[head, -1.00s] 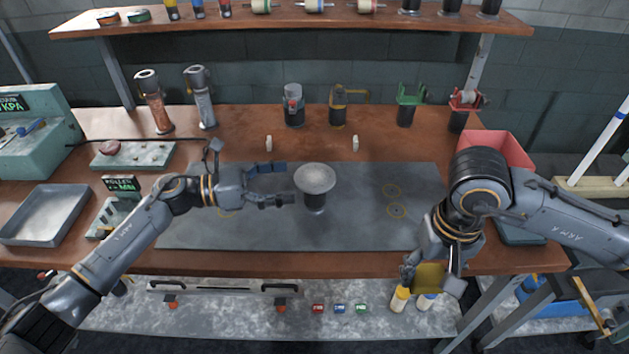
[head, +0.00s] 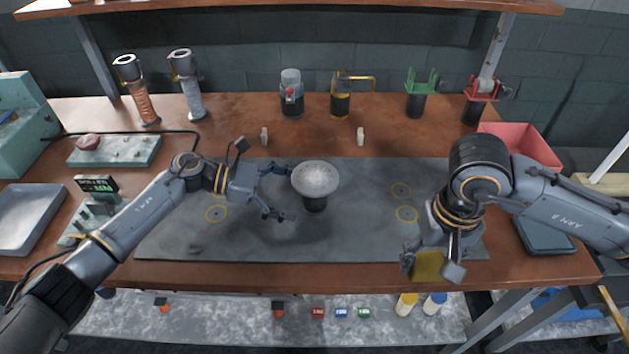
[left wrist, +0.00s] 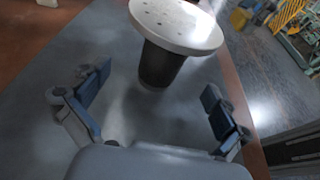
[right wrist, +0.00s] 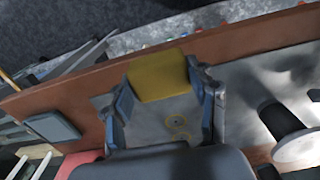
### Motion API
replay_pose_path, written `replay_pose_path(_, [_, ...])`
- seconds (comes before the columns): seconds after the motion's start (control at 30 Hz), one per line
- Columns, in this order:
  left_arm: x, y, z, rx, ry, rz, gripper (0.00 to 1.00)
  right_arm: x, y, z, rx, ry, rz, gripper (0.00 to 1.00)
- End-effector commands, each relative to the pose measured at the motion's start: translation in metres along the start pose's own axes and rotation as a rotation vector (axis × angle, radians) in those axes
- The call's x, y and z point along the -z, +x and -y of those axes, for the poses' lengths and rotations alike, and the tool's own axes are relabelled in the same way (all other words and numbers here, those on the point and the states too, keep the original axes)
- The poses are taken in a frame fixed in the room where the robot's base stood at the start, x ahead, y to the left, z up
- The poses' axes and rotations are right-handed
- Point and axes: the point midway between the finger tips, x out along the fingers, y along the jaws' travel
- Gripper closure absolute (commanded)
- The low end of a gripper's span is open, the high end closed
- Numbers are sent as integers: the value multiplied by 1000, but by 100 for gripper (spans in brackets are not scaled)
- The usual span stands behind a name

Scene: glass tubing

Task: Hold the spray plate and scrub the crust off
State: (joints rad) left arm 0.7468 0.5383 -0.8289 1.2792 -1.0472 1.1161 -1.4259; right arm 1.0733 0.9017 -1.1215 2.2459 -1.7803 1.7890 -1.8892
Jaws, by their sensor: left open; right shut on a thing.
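The spray plate (head: 315,177) is a pale, speckled disc on a dark upright stem, standing on the grey mat. It also shows in the left wrist view (left wrist: 178,24), with dark holes in its top. My left gripper (head: 280,192) is open just left of the plate. In the left wrist view its fingers (left wrist: 155,97) are spread with the stem beyond them, and I see no grip on it. My right gripper (head: 433,268) is shut on a yellow pad (right wrist: 158,76) near the mat's front right edge, apart from the plate. I cannot make out the crust clearly.
The grey mat (head: 350,235) is mostly clear, with yellow ring marks. Two upright tools (head: 192,90) stand at the back left, and a jar (head: 291,95) and several holders stand behind the mat. A red bin (head: 525,145) is at the back right, a grey tray (head: 25,215) at the left.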

Motion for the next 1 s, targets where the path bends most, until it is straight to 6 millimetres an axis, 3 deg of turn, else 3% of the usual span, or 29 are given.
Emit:
replay_pose_path(0.03, [5, 9, 0, 2, 3, 1, 0, 0, 12, 0, 0, 0, 2, 68])
replay_pose_path(0.3, [2, 32, -1, -1, 2, 1, 0, 0, 23, 0, 0, 0, 1, 68])
replay_pose_path(0.7, [0, 36, 0, -1, 1, 0, 2, 0, 24, 0, 0, 0, 1, 68])
replay_pose_path(1.0, [1, 36, 0, -1, 1, 0, 63, 0, 24, 0, 0, 0, 1, 68])
